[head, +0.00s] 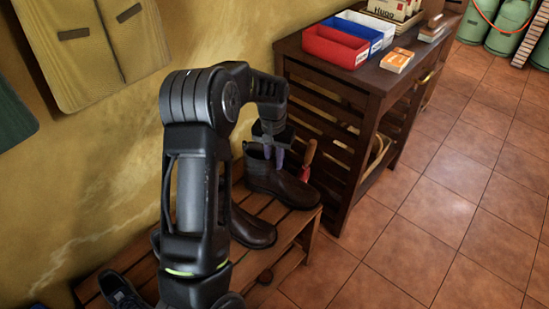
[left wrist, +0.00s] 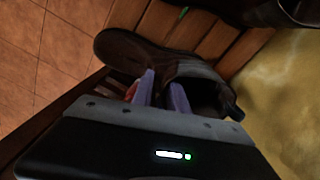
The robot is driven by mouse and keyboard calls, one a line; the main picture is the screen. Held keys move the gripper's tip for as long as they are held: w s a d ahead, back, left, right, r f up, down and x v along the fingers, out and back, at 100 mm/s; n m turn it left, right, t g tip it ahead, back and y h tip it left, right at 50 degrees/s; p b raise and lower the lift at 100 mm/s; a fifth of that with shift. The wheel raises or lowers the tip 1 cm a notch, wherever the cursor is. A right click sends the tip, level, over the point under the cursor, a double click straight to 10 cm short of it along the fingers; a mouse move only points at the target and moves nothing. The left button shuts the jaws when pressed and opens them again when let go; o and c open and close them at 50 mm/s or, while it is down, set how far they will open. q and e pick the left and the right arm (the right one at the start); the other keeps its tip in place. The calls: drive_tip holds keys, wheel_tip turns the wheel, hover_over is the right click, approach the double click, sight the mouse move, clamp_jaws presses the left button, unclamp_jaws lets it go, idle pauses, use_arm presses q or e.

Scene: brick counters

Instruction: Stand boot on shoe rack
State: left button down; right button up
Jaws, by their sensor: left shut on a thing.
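A dark brown ankle boot (head: 285,184) stands upright at the right end of the slatted wooden shoe rack (head: 287,218). My left gripper (head: 272,157) comes down from above and is shut on the boot's upper edge, with its purple fingers on the shaft wall. In the left wrist view the boot (left wrist: 140,50) lies under the fingers (left wrist: 163,90), its sole apparently on the slats (left wrist: 215,42). Whether it fully rests there is hard to tell. A second dark boot (head: 252,228) stands to its left on the rack, partly behind my arm. My right gripper is not in view.
A dark wooden slatted counter (head: 330,105) stands close right of the rack, with red (head: 335,46) and blue bins on top. A red-handled tool (head: 308,160) is beside the boot. A dark shoe (head: 122,292) is at the rack's left end. Tiled floor (head: 450,210) is clear at right.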

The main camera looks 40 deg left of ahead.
use_arm(q)
drive_tip(key=shift+f+b, duration=0.3)
drive_tip(key=shift+f, duration=0.4)
idle(0.3)
drive_tip(key=c, duration=1.2)
unclamp_jaws()
drive_tip(key=shift+c, duration=0.2)
wheel_tip(320, 180, up, 8)
drive_tip(key=shift+a+f+p, duration=0.1)
drive_tip(key=shift+p, duration=0.8)
